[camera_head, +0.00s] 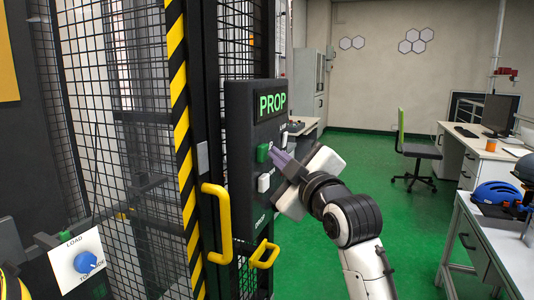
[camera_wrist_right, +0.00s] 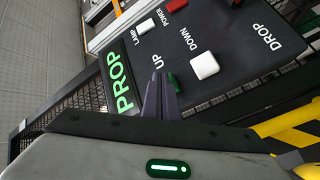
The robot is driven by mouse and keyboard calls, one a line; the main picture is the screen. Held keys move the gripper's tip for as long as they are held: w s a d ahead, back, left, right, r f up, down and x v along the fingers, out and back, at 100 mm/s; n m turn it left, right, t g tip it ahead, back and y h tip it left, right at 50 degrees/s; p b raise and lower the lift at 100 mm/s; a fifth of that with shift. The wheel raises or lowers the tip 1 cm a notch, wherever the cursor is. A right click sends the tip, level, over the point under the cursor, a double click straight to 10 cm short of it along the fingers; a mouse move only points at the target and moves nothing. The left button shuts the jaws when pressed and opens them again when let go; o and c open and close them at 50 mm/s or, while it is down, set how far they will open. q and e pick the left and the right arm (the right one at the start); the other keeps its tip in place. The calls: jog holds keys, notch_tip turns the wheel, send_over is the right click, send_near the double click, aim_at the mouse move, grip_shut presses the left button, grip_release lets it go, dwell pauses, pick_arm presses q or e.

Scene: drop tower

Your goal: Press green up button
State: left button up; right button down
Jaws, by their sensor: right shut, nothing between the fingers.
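The green UP button (camera_head: 263,152) is on the dark control panel (camera_head: 242,185), below the lit green PROP display (camera_head: 272,104). My right gripper (camera_head: 274,153) is shut and empty, its purple-grey fingertips close beside the green button. In the right wrist view the closed fingers (camera_wrist_right: 160,80) lie just left of the green button (camera_wrist_right: 174,82) and partly overlap it. I cannot tell whether they touch it. My left gripper is not in view.
A white DOWN button (camera_wrist_right: 204,65), a white LAMP button (camera_wrist_right: 146,26) and a red POWER button (camera_wrist_right: 177,5) share the panel. Yellow handles (camera_head: 217,222) stand left of and below it. A mesh cage (camera_head: 110,100) is at left. Green floor (camera_head: 350,155) is open at right.

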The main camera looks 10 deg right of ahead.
jog(key=shift+w+a, duration=0.15)
jog(key=shift+a, duration=0.05)
jog(key=shift+d, duration=0.15)
dwell(0.4)
jog(key=shift+s+d+p, duration=0.45)
jog(key=shift+s+d, duration=0.1)
jog(key=shift+d, duration=0.1)
jog(key=s+d, duration=0.1)
jog(key=d, duration=0.1)
jog(key=s+d+p, duration=0.1)
jog(key=d, duration=0.1)
jog(key=shift+s, duration=0.4)
jog(key=shift+f, duration=0.1)
